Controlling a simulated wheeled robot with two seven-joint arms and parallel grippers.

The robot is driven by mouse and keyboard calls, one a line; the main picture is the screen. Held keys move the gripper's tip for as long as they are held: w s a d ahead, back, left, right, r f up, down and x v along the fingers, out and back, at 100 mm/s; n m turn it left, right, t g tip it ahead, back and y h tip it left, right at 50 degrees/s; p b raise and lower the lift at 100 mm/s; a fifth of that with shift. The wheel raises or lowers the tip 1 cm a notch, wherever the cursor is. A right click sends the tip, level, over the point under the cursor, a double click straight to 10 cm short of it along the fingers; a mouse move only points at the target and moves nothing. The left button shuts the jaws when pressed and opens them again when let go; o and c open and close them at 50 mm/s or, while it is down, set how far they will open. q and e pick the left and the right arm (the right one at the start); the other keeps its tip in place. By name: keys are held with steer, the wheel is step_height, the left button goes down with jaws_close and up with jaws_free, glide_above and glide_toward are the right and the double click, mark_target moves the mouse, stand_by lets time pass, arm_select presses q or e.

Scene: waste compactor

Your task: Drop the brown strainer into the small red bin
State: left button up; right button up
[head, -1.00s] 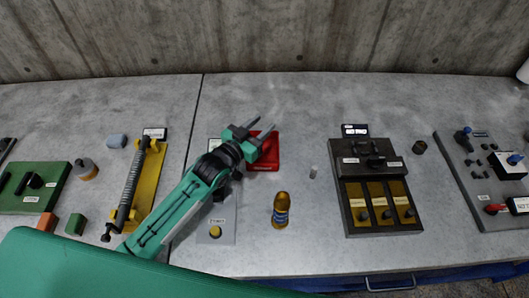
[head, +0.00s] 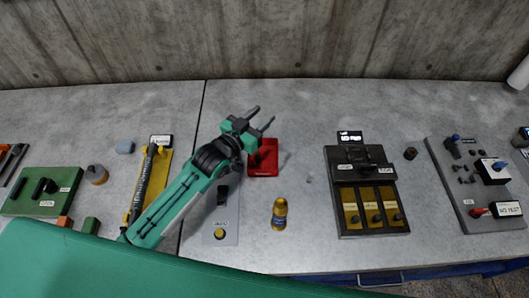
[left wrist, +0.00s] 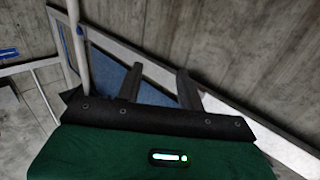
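The small red bin (head: 264,171) sits on the grey bench near the middle. A dark shape shows in its left part; I cannot tell whether it is the brown strainer or shadow. A small dark brown round piece (head: 410,153) stands on the bench right of the black panel; I cannot tell if it is a strainer. My left gripper (head: 260,116) is raised just above and behind the bin in the head view. Its two fingers are apart, and the left wrist view shows nothing between them (left wrist: 159,86). My right gripper is not in view.
A brass-coloured cylinder (head: 280,213) stands in front of the bin. A grey switch plate (head: 222,225) lies left of it, partly under my arm. A black panel with brass plates (head: 366,190) is to the right. The bench behind the bin is clear to the concrete wall.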

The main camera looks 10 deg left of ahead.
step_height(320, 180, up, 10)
steer(key=p, duration=0.9)
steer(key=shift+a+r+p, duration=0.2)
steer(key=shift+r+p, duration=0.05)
steer(key=shift+p, duration=0.05)
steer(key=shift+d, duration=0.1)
